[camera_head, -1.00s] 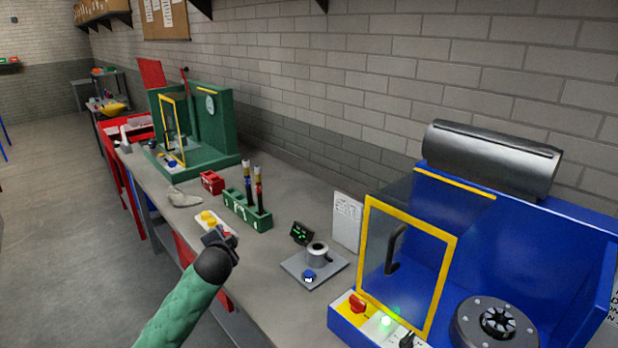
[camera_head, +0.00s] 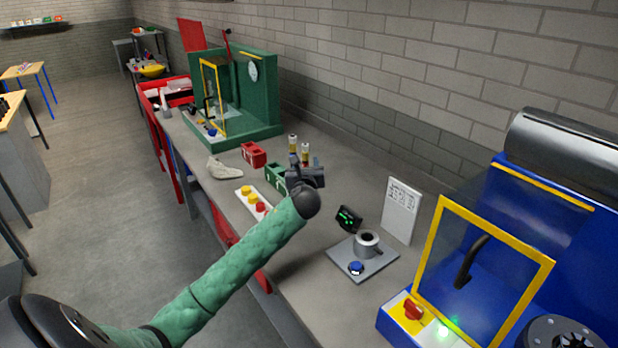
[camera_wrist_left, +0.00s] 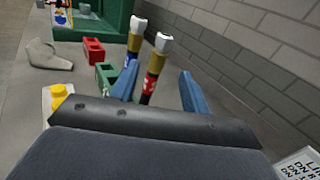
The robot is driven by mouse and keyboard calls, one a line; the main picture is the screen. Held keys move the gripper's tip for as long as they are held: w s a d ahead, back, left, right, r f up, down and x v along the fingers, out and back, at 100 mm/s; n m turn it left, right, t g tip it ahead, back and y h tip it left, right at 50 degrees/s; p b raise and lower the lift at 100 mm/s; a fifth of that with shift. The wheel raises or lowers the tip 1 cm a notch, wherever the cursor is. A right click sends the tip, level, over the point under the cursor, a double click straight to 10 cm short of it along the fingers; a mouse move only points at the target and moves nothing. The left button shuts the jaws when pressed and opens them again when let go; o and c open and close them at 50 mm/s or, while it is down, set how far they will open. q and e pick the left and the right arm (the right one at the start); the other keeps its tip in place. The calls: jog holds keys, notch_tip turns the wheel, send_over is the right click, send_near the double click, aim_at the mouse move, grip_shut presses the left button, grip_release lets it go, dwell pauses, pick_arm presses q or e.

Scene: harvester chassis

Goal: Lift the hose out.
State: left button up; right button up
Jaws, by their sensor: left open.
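Two upright hoses with pale caps and gold bands stand in a green holder (camera_head: 274,174) on the bench. In the left wrist view, one hose has a red body (camera_wrist_left: 151,82) and the other a blue part (camera_wrist_left: 131,60). In the head view, the cap ends of the left hose (camera_head: 293,143) and right hose (camera_head: 305,152) show above my left gripper (camera_head: 308,174), which hides their lower parts. My left gripper is open; in its wrist view the red hose appears between the blue fingers (camera_wrist_left: 160,90), and the blue one behind the left finger. Contact cannot be told. My right gripper is out of view.
A red block (camera_head: 253,154) and a grey-white piece (camera_head: 224,168) lie left of the holder. A button strip (camera_head: 254,201) is near the bench front. A grey fixture (camera_head: 366,245), a sign (camera_head: 402,211) and a blue machine with a yellow-framed door (camera_head: 440,240) are right.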

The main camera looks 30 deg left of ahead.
aim_at(305, 155)
pick_arm(q)
jog(key=shift+w+a+f+m, duration=0.2)
jog(key=shift+w+a+m, duration=0.05)
jog(key=shift+m, duration=0.15)
jog(key=shift+w+a+r+p, duration=0.25)
jog(key=shift+w+p, duration=0.1)
jog(key=shift+w, duration=0.1)
jog(key=shift+p+x, duration=0.35)
jog(key=shift+x, duration=0.5)
jog(key=shift+w+a, duration=0.15)
jog(key=shift+a, duration=0.05)
jog(key=p+x, duration=0.2)
jog(key=x, duration=0.1)
jog(key=shift+w+a+r+p, duration=0.1)
jog(key=shift+w+p, duration=0.1)
jog(key=shift+p, duration=0.1)
jog(key=shift+w+a, duration=0.25)
jog(key=shift+w, duration=0.05)
grip_shut()
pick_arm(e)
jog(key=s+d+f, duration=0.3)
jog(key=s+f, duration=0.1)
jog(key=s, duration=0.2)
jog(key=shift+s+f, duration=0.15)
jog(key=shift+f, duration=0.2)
